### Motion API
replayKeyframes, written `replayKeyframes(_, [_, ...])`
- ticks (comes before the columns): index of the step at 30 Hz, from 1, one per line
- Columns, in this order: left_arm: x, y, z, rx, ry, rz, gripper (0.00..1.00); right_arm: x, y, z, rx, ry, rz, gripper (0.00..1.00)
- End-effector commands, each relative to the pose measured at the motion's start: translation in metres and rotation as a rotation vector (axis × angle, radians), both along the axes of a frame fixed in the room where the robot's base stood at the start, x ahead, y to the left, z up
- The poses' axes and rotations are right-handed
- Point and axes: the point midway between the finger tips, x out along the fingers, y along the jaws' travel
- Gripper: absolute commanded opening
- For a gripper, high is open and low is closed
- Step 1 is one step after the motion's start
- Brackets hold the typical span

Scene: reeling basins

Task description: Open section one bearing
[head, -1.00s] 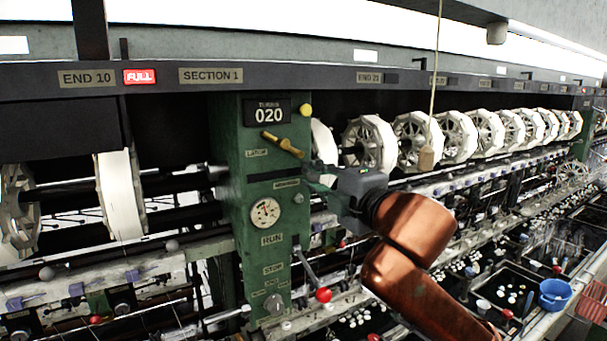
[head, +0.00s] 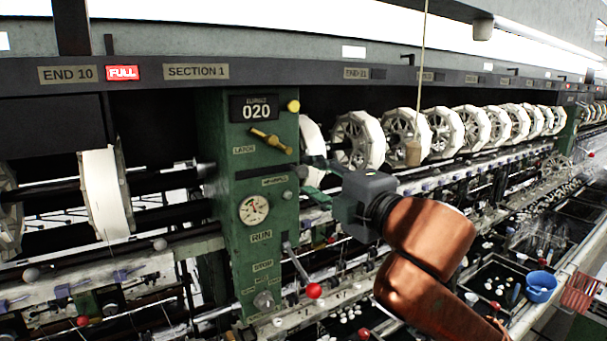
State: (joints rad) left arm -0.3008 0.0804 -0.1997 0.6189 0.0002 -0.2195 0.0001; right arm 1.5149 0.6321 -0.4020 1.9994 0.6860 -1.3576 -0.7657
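The green post (head: 226,200) under the SECTION 1 sign (head: 196,71) carries a counter reading 020 (head: 256,111). A brass latch handle (head: 268,140) sits below the counter, sloping down to the right, beside a LATCH label. A smaller label (head: 274,182), too blurred to read, is lower, with a small grey knob (head: 287,195) near it. My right gripper (head: 312,176) is at the post's right edge, below and right of the brass handle and apart from it. Its fingers are small and partly hidden, so I cannot tell their opening. My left gripper is out of view.
A dial (head: 254,209), a RUN/STOP lever with a red ball (head: 314,291) and a lower knob (head: 264,300) are on the post. White reels (head: 358,140) line up to the right. A full white reel (head: 103,195) is left.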

Motion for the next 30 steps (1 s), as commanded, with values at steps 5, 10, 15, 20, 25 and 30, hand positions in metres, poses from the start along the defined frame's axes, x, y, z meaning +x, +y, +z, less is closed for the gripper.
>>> replayKeyframes(5, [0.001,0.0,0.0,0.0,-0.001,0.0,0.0,-0.032,-0.022,0.0,-0.001,-0.003,-0.002,0.36])
replayKeyframes(10, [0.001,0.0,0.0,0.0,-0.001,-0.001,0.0,-0.053,-0.036,0.0,-0.001,-0.002,-0.001,0.36])
replayKeyframes(15, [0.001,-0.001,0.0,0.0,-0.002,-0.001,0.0,-0.062,-0.042,-0.001,-0.001,0.001,-0.001,0.36])
replayKeyframes(20, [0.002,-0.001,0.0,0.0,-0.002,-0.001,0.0,-0.063,-0.043,-0.001,0.0,0.001,-0.001,0.36])
replayKeyframes(25, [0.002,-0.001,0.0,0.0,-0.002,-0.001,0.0,-0.062,-0.043,-0.002,0.001,0.003,-0.001,0.36])
replayKeyframes(30, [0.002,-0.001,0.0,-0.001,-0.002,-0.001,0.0,-0.039,-0.05,-0.039,0.033,0.076,-0.018,0.36])
